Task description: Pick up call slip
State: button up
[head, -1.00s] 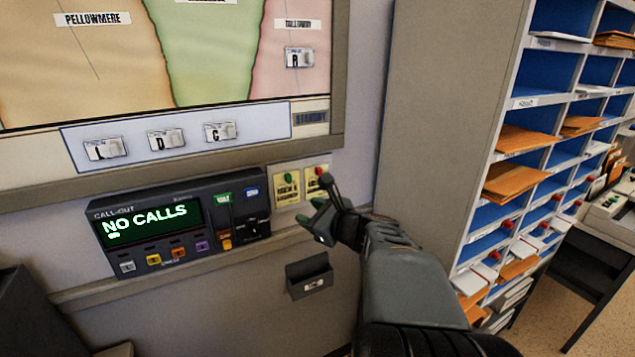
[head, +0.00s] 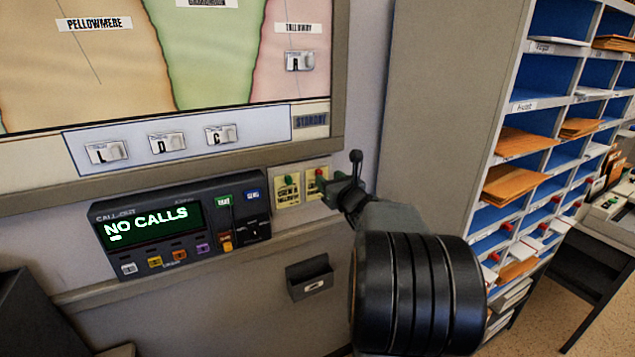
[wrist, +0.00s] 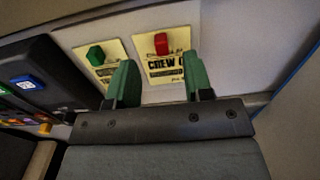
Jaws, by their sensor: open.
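Two pale yellow cards are mounted side by side on the wall strip. The left card (head: 288,190) has a green knob, and the right card (head: 312,178) has a red one. In the wrist view the right card (wrist: 166,65) reads "CREW", partly cut off by a finger. I cannot tell whether either is the call slip; no loose slip is clear. My gripper (wrist: 158,80) is open and empty, its green fingers below the red knob, one overlapping each card in the picture. In the head view my gripper (head: 336,190) is at the right card's edge.
A dark call-out unit (head: 153,250) reading "NO CALLS" is left of the cards. A small dark wall pocket (head: 310,283) hangs below. A map board (head: 338,80) is above. Pigeonhole shelves (head: 505,130) with envelopes stand at right.

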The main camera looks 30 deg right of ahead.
aim_at(321, 173)
jog(key=shift+w+d+f+p, duration=0.1)
jog(key=shift+w+p, duration=0.15)
jog(key=shift+w, duration=0.6)
jog(key=shift+w+d+p, duration=0.15)
jog(key=shift+w+p, duration=0.05)
jog(key=shift+w, duration=0.7)
jog(key=shift+w+d+f+p, duration=0.1)
jog(key=shift+w+p, duration=0.15)
jog(key=shift+w, duration=0.6)
jog(key=shift+r, duration=0.1)
jog(key=shift+c, duration=0.3)
grip_shut()
